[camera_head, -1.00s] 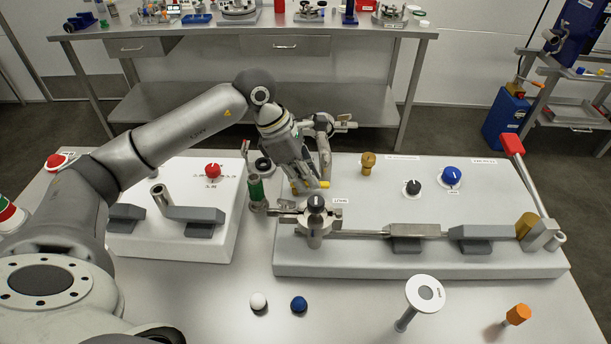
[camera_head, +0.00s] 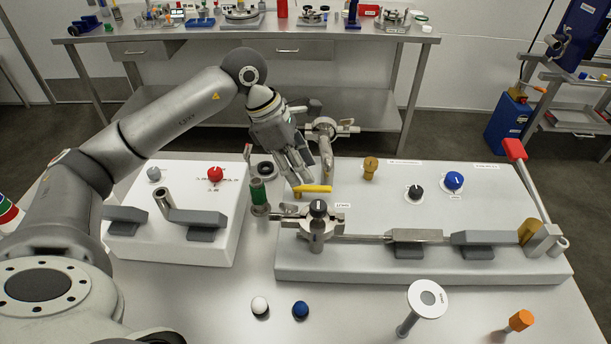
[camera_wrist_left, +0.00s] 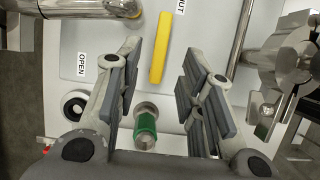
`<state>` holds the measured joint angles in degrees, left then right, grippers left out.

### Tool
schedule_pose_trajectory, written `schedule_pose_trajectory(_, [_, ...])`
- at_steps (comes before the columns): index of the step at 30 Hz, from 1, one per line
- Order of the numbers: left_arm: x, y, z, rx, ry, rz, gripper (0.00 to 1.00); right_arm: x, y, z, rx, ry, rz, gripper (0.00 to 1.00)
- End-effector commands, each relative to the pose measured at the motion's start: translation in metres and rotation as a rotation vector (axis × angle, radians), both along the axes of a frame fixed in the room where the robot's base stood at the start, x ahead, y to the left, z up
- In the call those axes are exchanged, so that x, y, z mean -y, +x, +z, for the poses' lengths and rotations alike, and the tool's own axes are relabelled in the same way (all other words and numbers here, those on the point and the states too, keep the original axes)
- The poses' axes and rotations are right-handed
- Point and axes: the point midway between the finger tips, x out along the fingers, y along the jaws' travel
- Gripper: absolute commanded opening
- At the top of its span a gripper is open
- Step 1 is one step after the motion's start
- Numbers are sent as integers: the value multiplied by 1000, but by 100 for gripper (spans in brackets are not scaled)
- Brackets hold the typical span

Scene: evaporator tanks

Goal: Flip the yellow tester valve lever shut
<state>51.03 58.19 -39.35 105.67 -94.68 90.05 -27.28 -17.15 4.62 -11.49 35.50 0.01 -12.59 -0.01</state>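The yellow tester valve lever (camera_head: 313,188) is a flat bar lying sideways behind the black-knobbed metal fitting. In the left wrist view the lever (camera_wrist_left: 161,48) runs up the picture, its upper end beside a partly cropped label reading "UT" (camera_wrist_left: 180,6). An "OPEN" label (camera_wrist_left: 82,64) is to its left. My left gripper (camera_head: 300,176) points down just behind and above the lever. In the wrist view its fingers (camera_wrist_left: 160,80) are spread wide, one each side of the lever's lower end, with nothing held and no contact seen. My right gripper is out of view.
A green-banded cylinder (camera_head: 258,192) stands left of the lever. The fitting with the black knob (camera_head: 317,208) is close in front. A metal pipe fitting (camera_head: 326,140) rises behind. A red-handled lever (camera_head: 515,150) stands far right on the white panel.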

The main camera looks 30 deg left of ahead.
Motion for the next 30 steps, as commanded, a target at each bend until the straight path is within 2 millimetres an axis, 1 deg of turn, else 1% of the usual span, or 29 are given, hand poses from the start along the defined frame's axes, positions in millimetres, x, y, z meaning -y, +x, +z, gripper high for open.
schedule_pose_trajectory(1, [-3, -1, 8, 2, 1, 0, 36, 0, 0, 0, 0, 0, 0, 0])
schedule_pose_trajectory(4, [-7, -3, 20, 2, 0, 1, 36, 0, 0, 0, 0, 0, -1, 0])
schedule_pose_trajectory(9, [-12, -6, 31, 1, 0, 0, 36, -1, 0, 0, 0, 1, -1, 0])
schedule_pose_trajectory(26, [-12, -6, 33, -1, 0, 0, 36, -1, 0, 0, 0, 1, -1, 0])
schedule_pose_trajectory(30, [-12, -6, 32, -1, 0, 0, 36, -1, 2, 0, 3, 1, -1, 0])
